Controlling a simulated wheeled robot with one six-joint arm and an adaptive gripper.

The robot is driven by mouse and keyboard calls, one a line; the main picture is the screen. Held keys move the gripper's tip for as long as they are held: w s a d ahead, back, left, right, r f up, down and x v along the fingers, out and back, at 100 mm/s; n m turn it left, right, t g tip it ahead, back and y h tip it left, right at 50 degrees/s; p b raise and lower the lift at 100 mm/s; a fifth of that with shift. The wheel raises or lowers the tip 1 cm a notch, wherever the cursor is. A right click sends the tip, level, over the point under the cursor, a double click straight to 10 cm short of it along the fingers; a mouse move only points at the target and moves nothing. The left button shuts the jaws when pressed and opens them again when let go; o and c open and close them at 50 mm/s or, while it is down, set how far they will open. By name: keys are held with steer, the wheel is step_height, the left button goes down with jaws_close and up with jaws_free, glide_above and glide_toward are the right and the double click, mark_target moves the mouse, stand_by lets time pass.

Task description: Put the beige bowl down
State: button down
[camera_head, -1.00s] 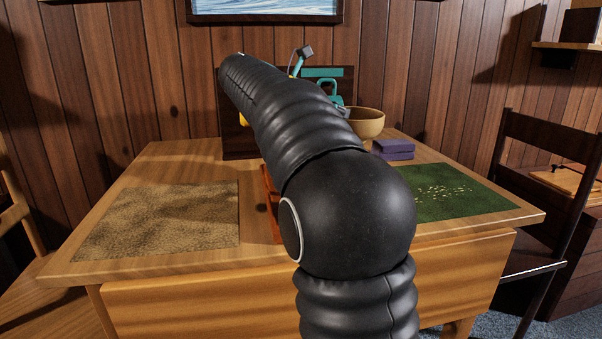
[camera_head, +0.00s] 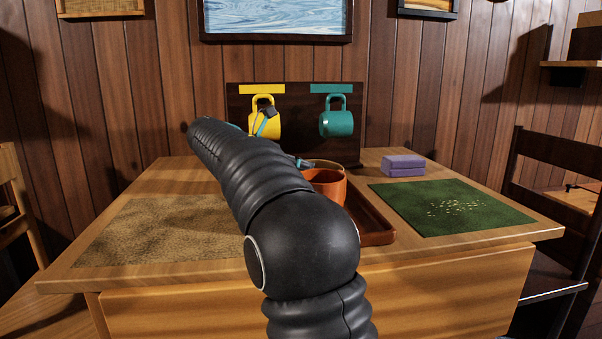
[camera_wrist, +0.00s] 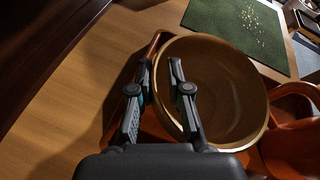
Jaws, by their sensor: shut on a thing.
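The beige bowl (camera_wrist: 228,92) fills the middle of the wrist view, upright and open toward the camera. My gripper (camera_wrist: 159,68) has one finger on each side of the bowl's near-left rim and is shut on it. In the head view only a strip of the bowl (camera_head: 326,163) shows behind an orange vessel (camera_head: 330,183); my arm hides most of the gripper. The bowl is over or in a reddish-brown tray (camera_head: 378,234). I cannot tell whether its base touches the tray.
The orange vessel (camera_wrist: 292,145) is close beside the bowl. A green mat (camera_head: 410,210) and purple block (camera_head: 402,162) lie to the right, a tan mat (camera_head: 150,235) to the left. Yellow (camera_head: 263,122) and teal (camera_head: 336,122) mugs hang on a dark rack behind.

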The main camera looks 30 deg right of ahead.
steer(key=shift+f, duration=0.15)
steer(key=c, duration=1.1)
jaws_free()
steer(key=p+v, duration=0.4)
steer(key=v, duration=0.8)
